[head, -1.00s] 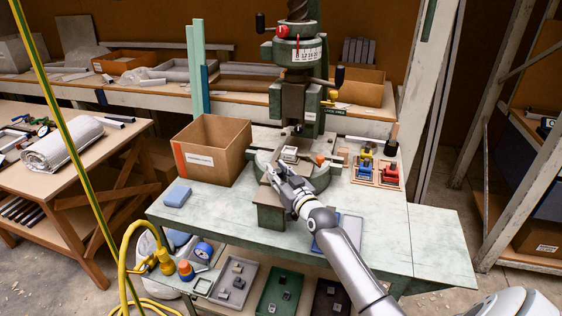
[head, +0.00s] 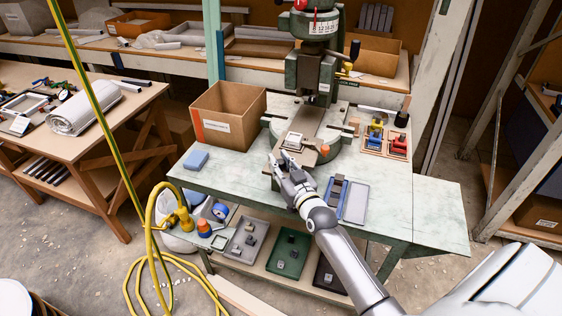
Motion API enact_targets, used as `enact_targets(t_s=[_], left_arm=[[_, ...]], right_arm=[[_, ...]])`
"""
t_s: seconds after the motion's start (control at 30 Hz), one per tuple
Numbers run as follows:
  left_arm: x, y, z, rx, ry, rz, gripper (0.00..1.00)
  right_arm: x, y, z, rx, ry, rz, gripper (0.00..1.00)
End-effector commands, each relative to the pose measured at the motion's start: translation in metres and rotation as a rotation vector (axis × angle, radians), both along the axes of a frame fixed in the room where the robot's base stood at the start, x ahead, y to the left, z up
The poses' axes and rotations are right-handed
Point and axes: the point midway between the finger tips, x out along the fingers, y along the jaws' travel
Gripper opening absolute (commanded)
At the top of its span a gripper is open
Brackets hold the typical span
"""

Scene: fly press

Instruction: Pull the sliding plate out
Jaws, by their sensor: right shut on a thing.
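The green fly press (head: 316,68) stands on the pale green bench. Its sliding plate (head: 311,121), flat and brownish grey, runs from under the ram towards me over the round bed (head: 344,138). A small light metal piece (head: 292,140) lies near the plate's front end. My right gripper (head: 281,160) is at that front end, shut on the sliding plate. Its fingers hide the exact grip point. My left gripper is not in view.
A cardboard box (head: 225,117) and a blue block (head: 195,160) are on the bench, left of the press. A wooden tray (head: 385,142) with red, blue and yellow tools and a grey-blue tray (head: 355,202) are right. The bench's right end (head: 436,215) is clear.

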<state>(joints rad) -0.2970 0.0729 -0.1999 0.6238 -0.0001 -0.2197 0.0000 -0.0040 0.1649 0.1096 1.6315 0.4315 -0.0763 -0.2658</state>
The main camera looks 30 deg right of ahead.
Motion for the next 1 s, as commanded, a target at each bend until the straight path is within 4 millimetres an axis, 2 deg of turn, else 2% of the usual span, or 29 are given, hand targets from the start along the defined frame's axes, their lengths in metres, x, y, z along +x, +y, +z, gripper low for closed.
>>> enact_targets(t_s=[0.03,0.07,0.23,0.53,0.67,0.77,1.0], left_arm=[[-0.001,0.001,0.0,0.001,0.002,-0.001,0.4],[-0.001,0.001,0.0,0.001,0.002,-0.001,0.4],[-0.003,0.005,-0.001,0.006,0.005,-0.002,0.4],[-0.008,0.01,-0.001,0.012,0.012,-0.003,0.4],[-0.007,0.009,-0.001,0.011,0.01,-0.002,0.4],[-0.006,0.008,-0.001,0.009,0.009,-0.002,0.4],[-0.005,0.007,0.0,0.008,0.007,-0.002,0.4]], right_arm=[[0.0,0.0,-0.001,-0.001,0.001,0.0,0.0],[0.0,0.0,-0.001,-0.001,0.001,0.0,0.24],[0.0,0.0,-0.001,-0.001,0.001,-0.001,0.45],[-0.001,-0.001,0.0,-0.001,0.001,-0.001,0.45],[-0.008,0.0,-0.001,0.0,0.001,-0.001,0.45],[-0.022,0.001,-0.001,0.0,0.002,-0.001,0.45],[-0.07,0.005,-0.002,-0.001,0.005,0.0,0.45]])
